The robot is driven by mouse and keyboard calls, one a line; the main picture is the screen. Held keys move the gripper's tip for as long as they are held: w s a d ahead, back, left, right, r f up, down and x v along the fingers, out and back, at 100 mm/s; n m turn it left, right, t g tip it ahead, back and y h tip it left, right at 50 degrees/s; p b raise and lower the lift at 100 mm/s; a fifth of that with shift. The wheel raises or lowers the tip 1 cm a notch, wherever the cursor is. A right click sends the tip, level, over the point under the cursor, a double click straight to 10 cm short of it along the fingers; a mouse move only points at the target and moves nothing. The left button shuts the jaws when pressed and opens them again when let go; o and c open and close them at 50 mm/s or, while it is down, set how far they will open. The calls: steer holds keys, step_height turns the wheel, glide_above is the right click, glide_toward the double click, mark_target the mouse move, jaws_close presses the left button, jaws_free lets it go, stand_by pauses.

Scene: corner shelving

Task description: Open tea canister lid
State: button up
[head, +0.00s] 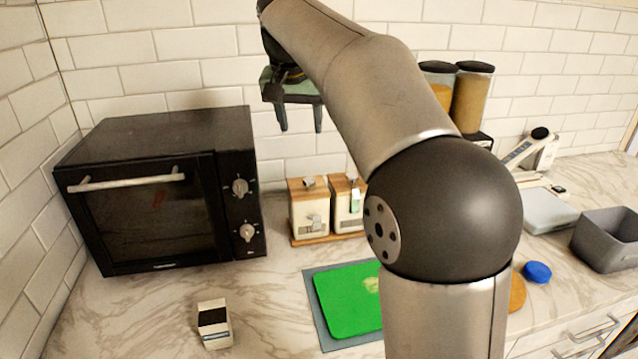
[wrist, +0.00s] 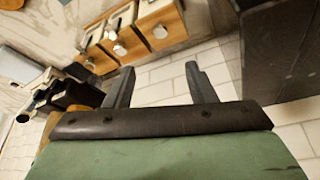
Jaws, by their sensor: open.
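Cream canisters with wooden tops and metal clasps stand on a wooden base against the back wall. The lids look closed. My gripper (head: 301,122) is open and empty, above the canisters with its fingers pointing down. In the wrist view the canisters (wrist: 161,22) lie beyond the open fingertips (wrist: 160,72), apart from them.
A black oven (head: 150,195) stands left of the canisters. A green board (head: 347,300) on a grey mat lies in front. A small white box (head: 215,325) stands at the front left. Tall jars (head: 471,98) stand behind my arm. A grey bin (head: 608,240) is at right.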

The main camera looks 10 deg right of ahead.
mark_target(309, 180)
steer(key=x, duration=1.7)
steer(key=shift+w+b, duration=0.1)
steer(key=shift+b, duration=0.2)
